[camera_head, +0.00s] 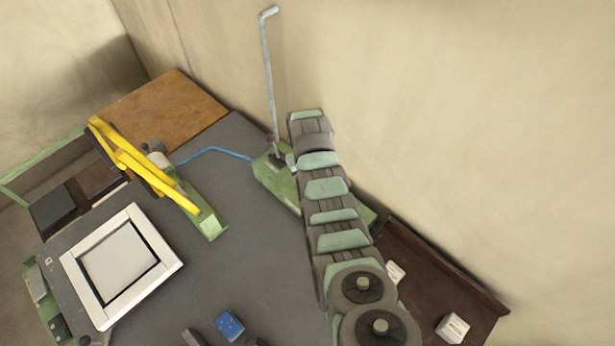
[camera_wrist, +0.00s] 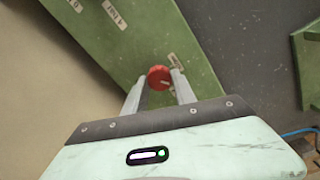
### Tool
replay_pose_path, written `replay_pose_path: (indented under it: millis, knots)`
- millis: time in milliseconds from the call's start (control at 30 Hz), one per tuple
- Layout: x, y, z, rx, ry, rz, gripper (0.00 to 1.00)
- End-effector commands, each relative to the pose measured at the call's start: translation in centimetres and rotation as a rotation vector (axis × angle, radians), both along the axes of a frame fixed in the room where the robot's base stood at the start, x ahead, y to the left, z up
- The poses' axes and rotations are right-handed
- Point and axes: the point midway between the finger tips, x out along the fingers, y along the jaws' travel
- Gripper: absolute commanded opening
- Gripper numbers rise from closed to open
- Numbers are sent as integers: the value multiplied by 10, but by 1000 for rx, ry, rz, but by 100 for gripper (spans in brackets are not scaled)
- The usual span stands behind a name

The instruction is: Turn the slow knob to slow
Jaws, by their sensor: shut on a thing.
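A red round knob (camera_wrist: 158,78) sits on a green panel (camera_wrist: 128,50) in the wrist view. My gripper (camera_wrist: 158,84) has its two fingers on either side of the knob and is shut on it. A pale mark shows on the knob's face. Small white labels with dark print are on the panel; the one beside the knob is partly hidden by a finger, and I cannot read it. In the head view the green base (camera_head: 272,178) is partly behind my arm, and the knob and my fingertips are hidden there.
A tall grey lever (camera_head: 269,80) rises from the green base. A yellow arm (camera_head: 140,168) on a green mount stands left of it. A white-framed square (camera_head: 121,266) lies on the grey bench (camera_head: 240,265). A blue object (camera_head: 229,325) lies near the front.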

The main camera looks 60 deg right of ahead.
Motion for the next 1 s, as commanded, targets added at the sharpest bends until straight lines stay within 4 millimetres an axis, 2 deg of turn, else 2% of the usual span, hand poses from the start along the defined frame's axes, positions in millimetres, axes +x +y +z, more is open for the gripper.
replay_pose_path:
  millis: [600, 1000]
  knots:
    - [0, 1, -3, -2, 1, 574, 0]
    - [0, 1, -2, -1, 0, 821, 0]
